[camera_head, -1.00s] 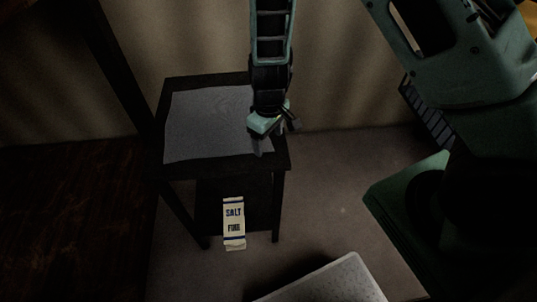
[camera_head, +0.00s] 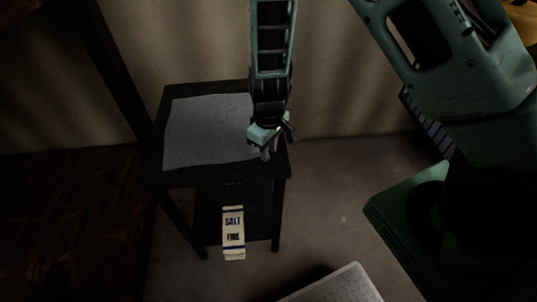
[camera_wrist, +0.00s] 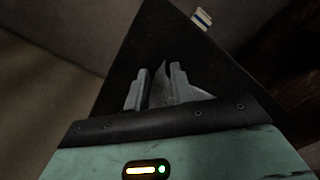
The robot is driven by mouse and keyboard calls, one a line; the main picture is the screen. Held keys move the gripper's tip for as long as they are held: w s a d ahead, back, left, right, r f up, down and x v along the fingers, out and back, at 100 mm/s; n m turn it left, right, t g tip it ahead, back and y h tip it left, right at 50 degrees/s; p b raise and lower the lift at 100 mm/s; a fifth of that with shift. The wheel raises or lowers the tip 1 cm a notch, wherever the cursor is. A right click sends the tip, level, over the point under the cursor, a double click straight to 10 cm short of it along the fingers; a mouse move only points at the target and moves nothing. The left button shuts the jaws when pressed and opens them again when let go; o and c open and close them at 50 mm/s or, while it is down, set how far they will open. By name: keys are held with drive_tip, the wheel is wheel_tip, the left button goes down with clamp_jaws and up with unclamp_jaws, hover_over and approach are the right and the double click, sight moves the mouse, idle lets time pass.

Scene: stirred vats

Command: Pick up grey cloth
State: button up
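The grey cloth (camera_head: 205,132) lies flat over most of the top of a small black table (camera_head: 215,176) in the head view. My gripper (camera_head: 265,154) points down at the cloth's right edge, near the table's front right corner. In the wrist view my two fingers (camera_wrist: 160,80) stand apart. A grey pointed piece, which looks like a corner of the cloth (camera_wrist: 161,92), shows between them. I cannot tell whether the fingers touch it. My gripper hides part of the cloth's right side.
A salt box (camera_head: 233,232) stands on the table's lower shelf, and its top also shows in the wrist view (camera_wrist: 202,18). A curtain-like wall (camera_head: 345,70) is close behind the table. A pale speckled surface (camera_head: 340,287) is at the bottom.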

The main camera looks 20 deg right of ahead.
clamp_jaws()
wheel_tip(320, 180, up, 12)
drive_tip(key=p, duration=1)
drive_tip(key=shift+p, duration=0.4)
wheel_tip(320, 180, up, 36)
drive_tip(key=p, duration=2.9)
drive_tip(key=shift+f, duration=0.1)
